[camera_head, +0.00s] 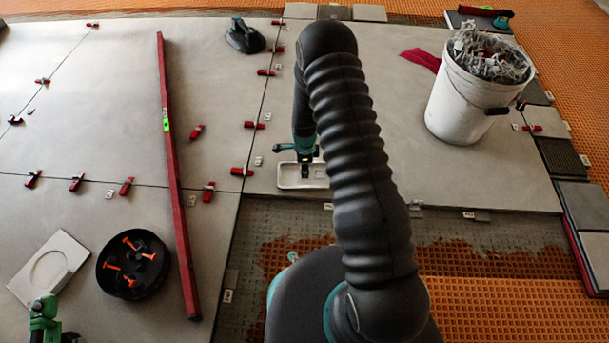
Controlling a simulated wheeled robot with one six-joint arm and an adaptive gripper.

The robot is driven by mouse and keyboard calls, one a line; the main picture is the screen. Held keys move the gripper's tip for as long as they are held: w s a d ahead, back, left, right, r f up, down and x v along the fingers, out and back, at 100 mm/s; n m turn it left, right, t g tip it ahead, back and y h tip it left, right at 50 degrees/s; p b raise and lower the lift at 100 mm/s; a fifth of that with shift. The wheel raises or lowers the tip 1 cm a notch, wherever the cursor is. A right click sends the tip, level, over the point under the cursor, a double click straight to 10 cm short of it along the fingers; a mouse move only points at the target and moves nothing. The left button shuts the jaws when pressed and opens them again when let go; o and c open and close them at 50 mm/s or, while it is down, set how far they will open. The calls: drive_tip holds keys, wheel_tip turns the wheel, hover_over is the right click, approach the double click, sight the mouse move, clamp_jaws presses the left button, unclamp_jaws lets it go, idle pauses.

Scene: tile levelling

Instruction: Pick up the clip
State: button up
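My gripper (305,170) points down over a small pale rectangular tray (285,183) near the front edge of the laid tiles. The fingertips are small and dark here, and I cannot tell whether they are open or shut. No clip shows clearly at the fingertips. Small pale clips lie on the tiles, one (258,161) just left of the tray and another (191,200) further left. A white bucket (462,108) at the upper right is heaped with greyish-white pieces that look like clips (490,55).
Red wedges (255,125) sit along the tile seams. A long red level (172,150) lies left of my gripper. A black bowl (133,265) with orange pieces stands front left, and a dark suction lifter (246,36) at the back. Front right is an untiled orange mat (500,300).

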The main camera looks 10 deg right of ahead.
drive_tip(key=shift+f, duration=0.4)
clamp_jaws()
drive_tip(key=shift+r, duration=0.1)
